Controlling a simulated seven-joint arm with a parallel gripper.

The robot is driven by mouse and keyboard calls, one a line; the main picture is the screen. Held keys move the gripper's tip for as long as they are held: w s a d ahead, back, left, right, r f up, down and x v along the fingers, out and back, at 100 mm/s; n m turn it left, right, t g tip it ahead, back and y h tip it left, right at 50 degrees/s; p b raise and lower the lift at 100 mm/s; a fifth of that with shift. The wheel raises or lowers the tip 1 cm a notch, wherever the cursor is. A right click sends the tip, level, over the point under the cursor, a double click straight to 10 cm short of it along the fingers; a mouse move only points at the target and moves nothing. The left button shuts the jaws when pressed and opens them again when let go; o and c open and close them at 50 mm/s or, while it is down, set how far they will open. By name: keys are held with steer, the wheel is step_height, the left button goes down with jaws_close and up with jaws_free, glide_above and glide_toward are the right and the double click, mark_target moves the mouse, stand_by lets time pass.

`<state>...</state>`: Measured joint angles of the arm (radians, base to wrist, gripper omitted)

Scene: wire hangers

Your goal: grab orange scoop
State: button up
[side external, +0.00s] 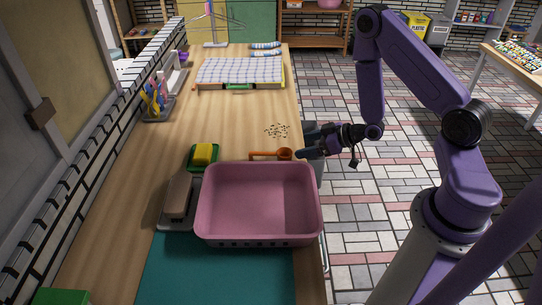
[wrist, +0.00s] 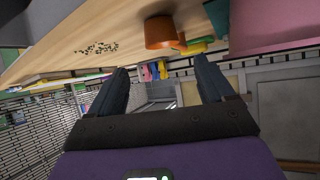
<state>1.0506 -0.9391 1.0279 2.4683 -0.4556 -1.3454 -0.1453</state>
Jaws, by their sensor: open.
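The orange scoop (side external: 285,154) lies on the wooden counter by its right edge, just behind the pink tub. Its handle points left in the side view. In the wrist view the scoop (wrist: 160,32) shows beyond the fingertips, with its cup facing me and its handle mostly hidden behind the cup. My gripper (side external: 309,141) is at the counter's right edge, to the right of the scoop. Its jaws are open and empty, and the two dark fingers are well apart in the wrist view (wrist: 161,66).
The pink tub (side external: 258,231) stands in front of the scoop. A yellow sponge (side external: 203,153) in a green dish and a brown loaf-shaped item (side external: 179,194) are to the left. Dark specks (side external: 277,131) lie behind the scoop. The counter between specks and checked cloth (side external: 240,72) is mostly clear.

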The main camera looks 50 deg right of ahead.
mark_target(291, 154)
steer(key=shift+m+t+y, duration=0.4)
steer(key=shift+t+y, duration=0.1)
steer(key=shift+t, duration=0.3)
steer(key=shift+w+a+f, duration=0.45)
steer(key=shift+w+f, duration=0.3)
steer(key=shift+f, duration=0.15)
steer(key=shift+w+a+f, duration=0.4)
steer(key=shift+w+f, duration=0.4)
steer(key=shift+f, duration=0.05)
steer(key=shift+w+a+f, duration=0.45)
steer(key=shift+w+f, duration=0.3)
steer(key=shift+f, duration=0.15)
steer(key=c, duration=1.1)
